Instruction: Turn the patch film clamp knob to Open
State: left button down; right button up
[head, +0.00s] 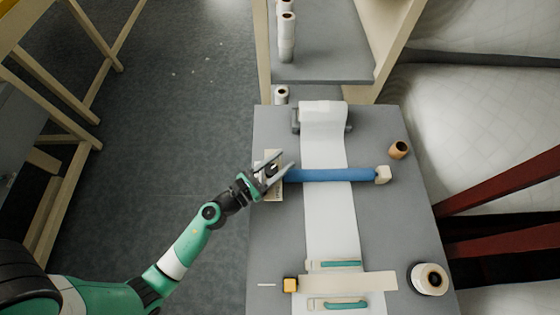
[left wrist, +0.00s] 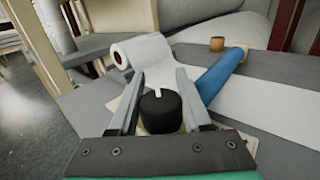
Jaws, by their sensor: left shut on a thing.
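The clamp knob (left wrist: 160,110) is a round black knob with a white pointer mark on its top, seen in the left wrist view. It sits on a pale plate (head: 273,190) at the left end of a blue clamp bar (head: 330,175). My left gripper (head: 272,170) is at the knob, with one finger on each side of it, shut on it. In the left wrist view the white mark points away from the gripper, toward the film roll. The head view shows little of the knob between the fingers. My right gripper is not in view.
A white film roll (head: 322,112) stands behind the bar, and its film (head: 330,220) runs down the grey table (head: 270,230). A brown roll (head: 399,149) and a white roll (head: 429,279) stand at the right. Teal-handled tools (head: 338,304) lie at the front.

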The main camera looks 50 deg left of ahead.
pick_arm(q)
jog(key=shift+c, duration=1.7)
grip_release()
jog(key=s+b, duration=0.1)
jog(key=s, duration=0.9)
jog(key=shift+s+a+f, duration=0.1)
jog(key=shift+s, duration=0.7)
